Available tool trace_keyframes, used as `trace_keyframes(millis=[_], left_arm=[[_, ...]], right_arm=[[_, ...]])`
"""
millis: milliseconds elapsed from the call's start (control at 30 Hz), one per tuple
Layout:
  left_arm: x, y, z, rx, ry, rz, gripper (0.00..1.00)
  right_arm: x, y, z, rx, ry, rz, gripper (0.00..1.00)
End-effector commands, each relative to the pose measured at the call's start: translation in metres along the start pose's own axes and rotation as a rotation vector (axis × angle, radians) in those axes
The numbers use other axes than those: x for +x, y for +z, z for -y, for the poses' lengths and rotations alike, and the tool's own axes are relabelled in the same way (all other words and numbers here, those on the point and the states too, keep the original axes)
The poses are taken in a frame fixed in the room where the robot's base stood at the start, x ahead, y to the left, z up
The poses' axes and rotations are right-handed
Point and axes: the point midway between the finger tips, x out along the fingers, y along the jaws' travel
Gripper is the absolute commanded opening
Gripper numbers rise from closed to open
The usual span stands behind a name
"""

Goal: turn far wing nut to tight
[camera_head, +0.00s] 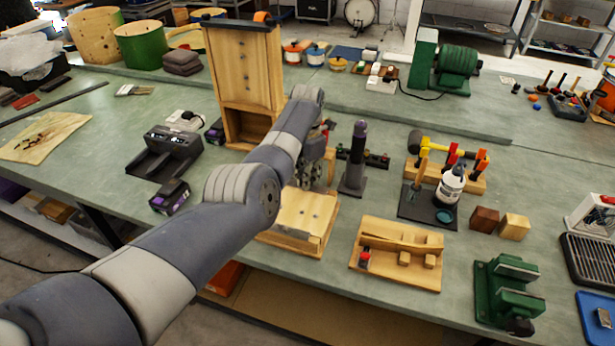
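My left arm comes in from the lower left. Its gripper (316,166) is beyond the wrist, low over the bench near the back edge of a wooden block (300,222) with a pale top plate. The wrist hides part of the gripper, and its fingers are too small to tell open from shut. I cannot make out the far wing nut or any other wing nut clearly; the gripper and wrist cover part of that area. My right gripper is not in view.
A dark upright post (354,165) stands just right of the gripper, with a dark low bar (376,160) behind it. A tall wooden cabinet (243,75) stands behind the wrist. A wooden tray (388,272) and a green vise (508,290) are at right front.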

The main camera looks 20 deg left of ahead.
Motion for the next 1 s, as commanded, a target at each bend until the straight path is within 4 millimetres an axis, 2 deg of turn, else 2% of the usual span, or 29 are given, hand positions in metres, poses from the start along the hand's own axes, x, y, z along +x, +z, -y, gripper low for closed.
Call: trace_keyframes(millis=[167, 533, 1000], left_arm=[[0.000, 0.000, 0.000, 0.000, 0.000, 0.000, 0.00], [-0.001, 0.000, 0.000, 0.078, -0.001, -0.001, 0.00], [-0.002, 0.000, 0.000, 0.470, 0.000, -0.001, 0.00]], right_arm=[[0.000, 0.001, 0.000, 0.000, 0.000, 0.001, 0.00], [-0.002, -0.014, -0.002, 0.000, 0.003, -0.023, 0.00], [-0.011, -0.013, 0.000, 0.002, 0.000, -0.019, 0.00]])
